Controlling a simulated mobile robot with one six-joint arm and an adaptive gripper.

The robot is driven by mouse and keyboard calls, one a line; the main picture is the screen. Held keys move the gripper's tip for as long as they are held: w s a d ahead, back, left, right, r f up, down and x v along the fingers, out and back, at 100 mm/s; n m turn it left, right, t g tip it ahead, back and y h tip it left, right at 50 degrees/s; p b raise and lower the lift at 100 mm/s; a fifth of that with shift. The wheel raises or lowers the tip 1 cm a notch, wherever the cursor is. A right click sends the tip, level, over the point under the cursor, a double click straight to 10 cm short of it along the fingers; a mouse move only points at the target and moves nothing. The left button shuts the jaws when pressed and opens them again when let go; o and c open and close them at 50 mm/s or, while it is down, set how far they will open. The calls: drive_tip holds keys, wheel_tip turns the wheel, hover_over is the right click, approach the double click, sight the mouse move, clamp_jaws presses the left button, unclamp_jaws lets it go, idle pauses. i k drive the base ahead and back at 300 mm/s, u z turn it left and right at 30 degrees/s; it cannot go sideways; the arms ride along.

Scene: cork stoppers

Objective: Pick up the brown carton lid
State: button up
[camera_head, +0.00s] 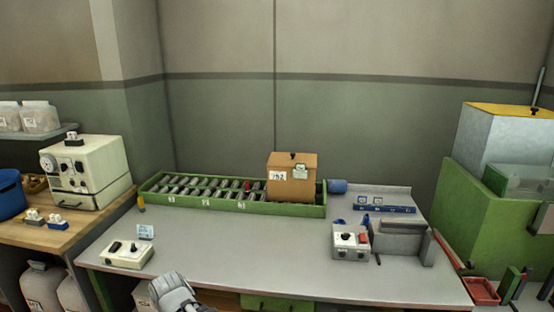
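A brown carton (300,192) stands at the right end of the long green tray (185,207) on the grey workbench. The brown carton lid (306,158) appears to be its top, with a small dark knob; I cannot make out the seam between lid and carton. White labels are on the carton's front. My gripper (172,290) seems to be the grey shape at the bottom edge, left of centre, well in front of the carton and apart from it. Its fingers are not clear, so I cannot tell whether it is open.
Dark cylinders in rows fill the tray left of the carton. A blue cylinder (338,186) lies right of it. A white switch box (127,255), a grey control box (351,242) and a grey vise-like block (400,240) stand on the bench. The bench's middle front is clear.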

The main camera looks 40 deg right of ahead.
sight(285, 159)
drive_tip(key=z, duration=0.1)
drive_tip(key=i, duration=0.6)
drive_tip(key=z, duration=0.8)
drive_tip(key=i, duration=0.8)
drive_tip(key=z, duration=0.65)
drive_tip(key=k, duration=0.95)
drive_tip(key=z, duration=0.05)
drive_tip(key=i, duration=0.25)
drive_tip(key=z, duration=0.1)
